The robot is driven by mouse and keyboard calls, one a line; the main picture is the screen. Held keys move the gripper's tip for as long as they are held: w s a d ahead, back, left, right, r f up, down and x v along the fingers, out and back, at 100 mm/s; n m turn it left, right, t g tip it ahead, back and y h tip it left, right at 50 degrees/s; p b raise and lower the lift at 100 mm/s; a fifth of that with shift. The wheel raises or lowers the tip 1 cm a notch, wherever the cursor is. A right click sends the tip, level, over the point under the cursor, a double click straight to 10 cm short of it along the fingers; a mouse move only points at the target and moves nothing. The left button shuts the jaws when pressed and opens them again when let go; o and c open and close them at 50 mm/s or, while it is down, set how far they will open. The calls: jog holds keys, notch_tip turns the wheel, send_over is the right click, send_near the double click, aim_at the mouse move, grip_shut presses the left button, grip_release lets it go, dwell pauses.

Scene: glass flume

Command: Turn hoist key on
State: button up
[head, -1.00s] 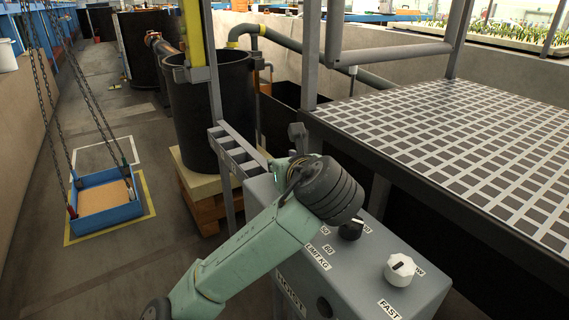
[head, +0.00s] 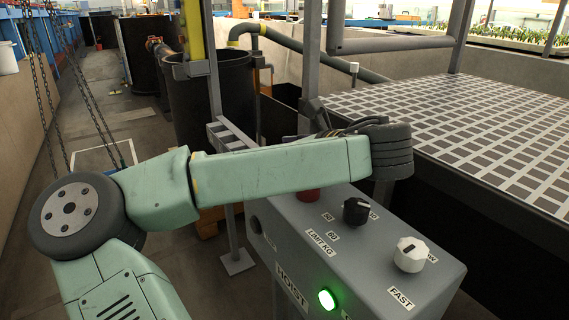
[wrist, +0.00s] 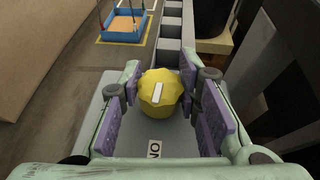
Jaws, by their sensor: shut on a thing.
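In the wrist view a round yellow knob (wrist: 158,108) with a white pointer mark stands on the grey hoist console (wrist: 180,145); I take it to be the hoist key. My gripper (wrist: 159,91) has its two purple-padded fingers on either side of the knob, shut on it. The pointer is nearly upright in this view. In the head view the console (head: 380,265) shows a lit green lamp (head: 327,299) beside the HOIST label; my arm hides the knob and fingers.
A gridded bench (head: 450,140) stands behind. A blue tray (wrist: 127,34) hangs over a yellow-marked floor square.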

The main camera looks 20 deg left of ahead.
jog(key=shift+f+n+g+b, duration=0.15)
jog(key=shift+n+g+b, duration=0.25)
jog(key=shift+b, duration=0.75)
jog(key=shift+y+b, duration=0.3)
jog(key=shift+b, duration=0.2)
jog(key=o, duration=1.2)
jog(key=shift+r+p, duration=0.3)
jog(key=shift+p, duration=0.4)
jog(key=shift+r+p, duration=0.15)
jog(key=shift+p, duration=0.55)
jog(key=p, duration=0.2)
jog(key=shift+m+t+h+p, duration=0.4)
jog(key=p, duration=0.1)
jog(key=m+t+h+p, duration=0.1)
jog(key=p, duration=0.1)
jog(key=shift+f+m+t, duration=0.2)
jog(key=shift+m+t, duration=0.1)
